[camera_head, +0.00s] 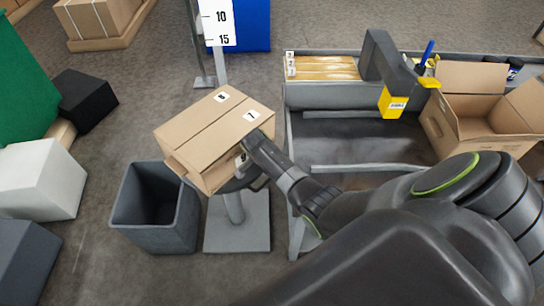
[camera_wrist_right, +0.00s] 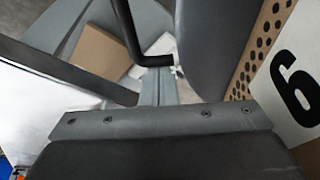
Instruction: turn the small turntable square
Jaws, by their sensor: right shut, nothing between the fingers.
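A closed cardboard box (camera_head: 212,132) sits on the small turntable (camera_head: 240,183), with labels 8 and 7 on its top. The box stands skewed to the square base plate (camera_head: 236,245) below the turntable's post; it hides most of the turntable's top. My right gripper (camera_head: 252,142) is shut and empty at the box's right side, close against it; I cannot tell whether it touches. In the right wrist view, a perforated cardboard face with a numbered label (camera_wrist_right: 300,85) is close at the right. My left gripper is not in view.
A grey open bin (camera_head: 155,215) stands left of the turntable base. A grey workbench (camera_head: 345,120) with a black-and-yellow tool (camera_head: 392,85) and an open carton (camera_head: 475,110) is at the right. A white block (camera_head: 40,180) and a black block (camera_head: 82,100) are at the left.

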